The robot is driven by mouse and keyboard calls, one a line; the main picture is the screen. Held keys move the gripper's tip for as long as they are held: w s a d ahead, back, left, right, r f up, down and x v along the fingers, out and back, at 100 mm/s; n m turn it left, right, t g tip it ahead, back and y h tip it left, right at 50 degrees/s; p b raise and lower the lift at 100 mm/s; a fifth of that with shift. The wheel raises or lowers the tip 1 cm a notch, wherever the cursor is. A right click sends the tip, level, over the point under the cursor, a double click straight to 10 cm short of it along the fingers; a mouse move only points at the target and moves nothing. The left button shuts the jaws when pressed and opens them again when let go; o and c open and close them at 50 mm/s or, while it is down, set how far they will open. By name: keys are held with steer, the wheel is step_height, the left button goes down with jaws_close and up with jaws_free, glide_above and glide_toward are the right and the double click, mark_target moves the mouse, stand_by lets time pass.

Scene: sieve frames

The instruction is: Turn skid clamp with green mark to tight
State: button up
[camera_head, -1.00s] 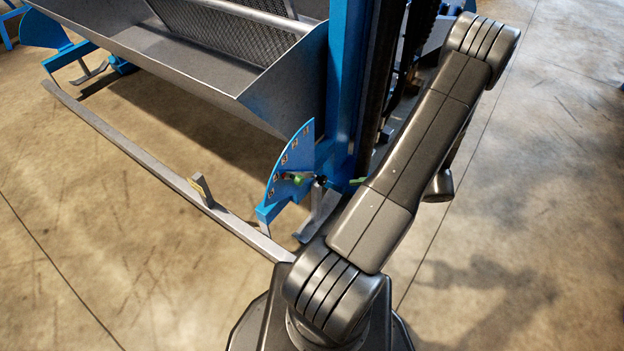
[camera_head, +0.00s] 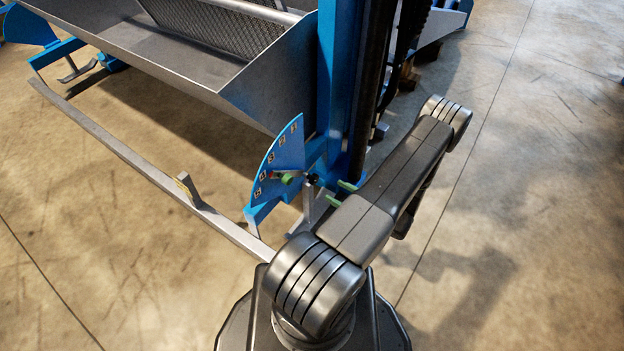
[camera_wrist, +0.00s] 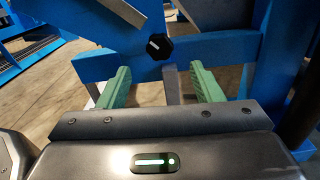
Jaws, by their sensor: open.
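A black knob (camera_wrist: 159,46) with a white line on its face sits on a blue bar in the wrist view. It also shows in the head view (camera_head: 312,178), at the lower corner of a blue fan-shaped scale plate (camera_head: 281,160). A small green part (camera_head: 287,179) with a red bit beside it lies against that plate; I cannot tell if it is the clamp's green mark. My gripper (camera_wrist: 161,85) is open and empty, its two pale green fingers apart below the knob on either side. In the head view my gripper (camera_head: 340,193) is right of the knob, not touching it.
A grey metal trough (camera_head: 190,60) and a blue upright post (camera_head: 342,90) stand behind the plate. A long grey bar (camera_head: 120,148) with a short upright tab (camera_head: 188,189) runs low at the left. The concrete floor at the right is clear.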

mark_target(316, 181)
steer(key=b+x, duration=0.1)
steer(key=x, duration=0.9)
steer(key=shift+w+a, duration=0.1)
steer(key=shift+a, duration=0.05)
steer(key=c, duration=1)
